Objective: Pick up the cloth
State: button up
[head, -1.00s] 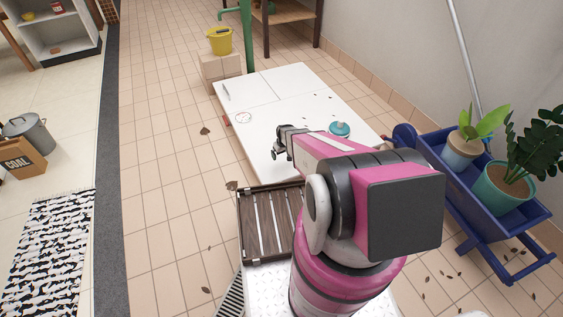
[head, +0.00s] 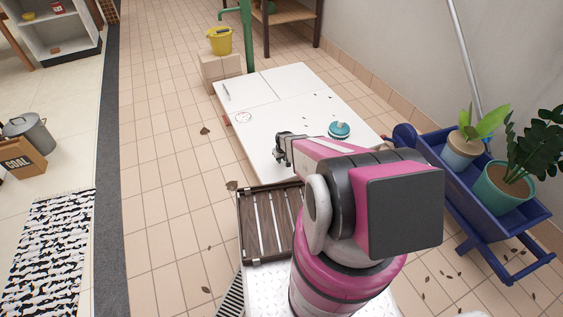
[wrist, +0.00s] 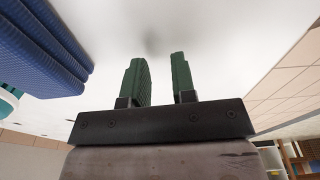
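A blue, textured, folded thing (wrist: 40,50), which looks like the cloth, lies on the white table at the upper left of the wrist view. I cannot make it out in the head view, where my arm covers part of the table. My gripper (wrist: 161,78) is over the white surface, its two green fingers apart with nothing between them. The blue thing is to the left of the fingers and apart from them. In the head view my gripper (head: 281,150) is above the table's near left part.
A blue cart (head: 455,185) with potted plants stands on the right. A slatted wooden crate (head: 268,225) is in front. Tiled floor at left is mostly clear.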

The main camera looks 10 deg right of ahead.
grip_shut()
jog(key=o, duration=1.5)
grip_release()
jog(key=shift+r, duration=0.1)
notch_tip(320, 180, up, 10)
jog(key=s, duration=0.1)
jog(key=shift+g, duration=0.7)
jog(key=shift+w+f, duration=0.2)
jog(key=shift+f, duration=1.7)
jog(key=shift+w+f, duration=0.15)
jog(key=shift+f, duration=1.8)
jog(key=shift+w+f, duration=0.2)
jog(key=shift+f, duration=1.7)
